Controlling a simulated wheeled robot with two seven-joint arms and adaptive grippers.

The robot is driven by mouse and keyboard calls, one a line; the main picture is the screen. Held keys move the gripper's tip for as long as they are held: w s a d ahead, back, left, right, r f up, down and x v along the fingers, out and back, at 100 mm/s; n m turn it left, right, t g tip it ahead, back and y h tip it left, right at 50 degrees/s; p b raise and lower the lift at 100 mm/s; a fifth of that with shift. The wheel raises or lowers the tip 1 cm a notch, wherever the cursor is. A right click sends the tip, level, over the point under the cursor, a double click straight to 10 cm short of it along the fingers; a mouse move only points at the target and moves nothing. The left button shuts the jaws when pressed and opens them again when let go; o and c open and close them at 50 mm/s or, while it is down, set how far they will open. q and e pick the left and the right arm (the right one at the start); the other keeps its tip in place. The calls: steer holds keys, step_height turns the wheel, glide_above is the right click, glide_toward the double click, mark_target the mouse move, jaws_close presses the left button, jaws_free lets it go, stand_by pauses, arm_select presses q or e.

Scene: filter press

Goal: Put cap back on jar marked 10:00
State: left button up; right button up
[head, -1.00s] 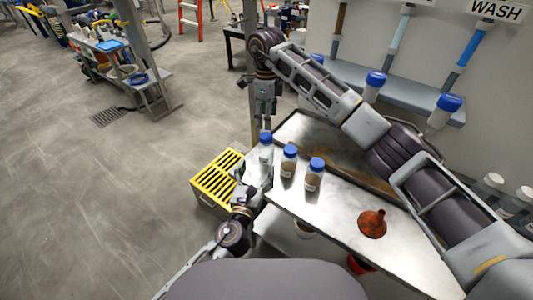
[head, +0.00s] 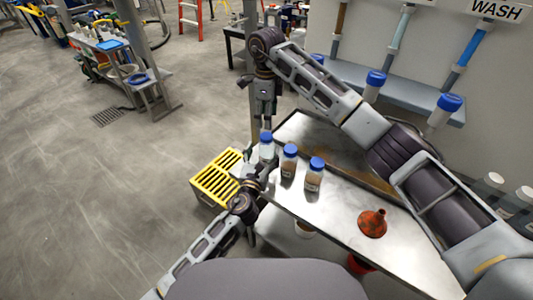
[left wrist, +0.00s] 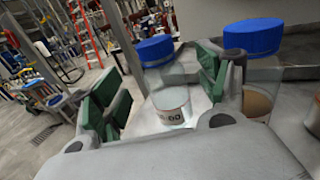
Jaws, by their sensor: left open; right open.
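A clear jar (head: 266,151) with a blue cap (head: 266,136) stands at the left edge of the steel table. In the left wrist view, the same jar (left wrist: 172,100) has its cap (left wrist: 154,50) on top, looking slightly tilted. Its label ends in "00"; the first digits are unclear. My left gripper (head: 257,172) is open beside this jar, its green pads to either side of it in the left wrist view (left wrist: 165,92). I cannot tell whether they touch. My right gripper (head: 266,122) is open, pointing down just above the cap.
One shows right of the left gripper (left wrist: 257,90). A red funnel (head: 372,223) lies on the table (head: 335,215). A yellow-topped crate (head: 212,187) is left of it.

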mark_target(265, 146)
arm_select(q)
steer(key=shift+x, duration=2.7)
